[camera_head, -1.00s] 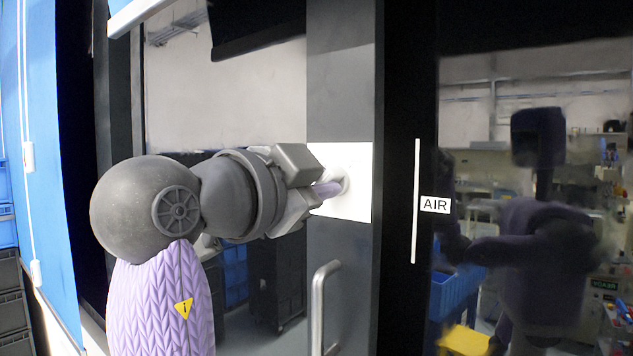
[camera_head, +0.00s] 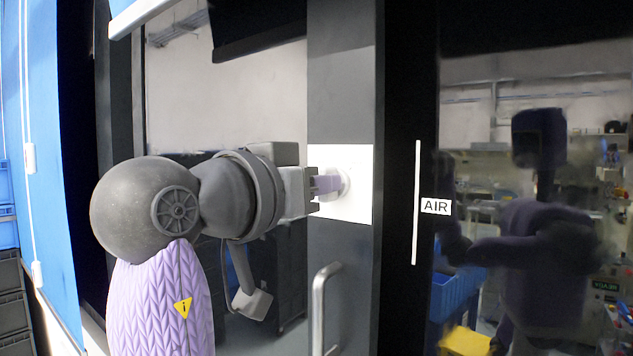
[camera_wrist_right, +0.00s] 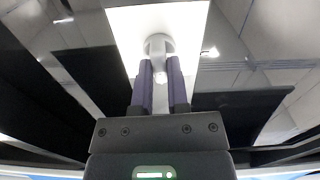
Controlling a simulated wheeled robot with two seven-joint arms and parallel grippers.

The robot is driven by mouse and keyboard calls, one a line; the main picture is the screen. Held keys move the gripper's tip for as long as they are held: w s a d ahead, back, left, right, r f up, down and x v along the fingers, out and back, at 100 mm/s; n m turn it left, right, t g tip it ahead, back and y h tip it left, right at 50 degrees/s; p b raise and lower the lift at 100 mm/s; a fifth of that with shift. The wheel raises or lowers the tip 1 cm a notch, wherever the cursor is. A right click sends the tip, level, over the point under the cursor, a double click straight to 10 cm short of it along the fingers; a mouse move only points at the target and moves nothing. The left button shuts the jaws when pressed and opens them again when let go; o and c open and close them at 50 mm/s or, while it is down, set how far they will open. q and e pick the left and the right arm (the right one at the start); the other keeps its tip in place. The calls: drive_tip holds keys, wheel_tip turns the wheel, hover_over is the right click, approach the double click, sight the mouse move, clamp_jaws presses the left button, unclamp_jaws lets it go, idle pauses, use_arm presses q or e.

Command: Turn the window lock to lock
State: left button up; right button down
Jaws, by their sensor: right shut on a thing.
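The window lock (camera_head: 345,181) is a pale round knob on a white square plate (camera_head: 355,207), fixed to the dark grey door frame. My right gripper (camera_head: 326,184) reaches it from the left, with its purple fingers at the knob. In the right wrist view, the two purple fingers (camera_wrist_right: 160,88) are shut on the lock's light grey handle (camera_wrist_right: 159,47), with the white plate (camera_wrist_right: 190,22) behind it. The gripper body hides part of the handle in the head view. My left gripper is not in view.
A metal door handle (camera_head: 319,305) stands below the plate. A black panel with an AIR label (camera_head: 436,206) and a white strip (camera_head: 416,200) is to the right. Dark glass beside it shows a reflection. Blue and dark crates (camera_head: 10,290) stand at the far left.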

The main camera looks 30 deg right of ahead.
drive_tip(key=shift+n+p, duration=0.45)
drive_tip(key=shift+n, duration=3.65)
drive_tip(key=shift+w, duration=0.1)
drive_tip(key=c, duration=0.6)
unclamp_jaws()
drive_tip(key=shift+a, duration=0.1)
drive_tip(key=b+v, duration=0.3)
drive_tip(key=v, duration=0.7)
drive_tip(key=shift+f, duration=0.1)
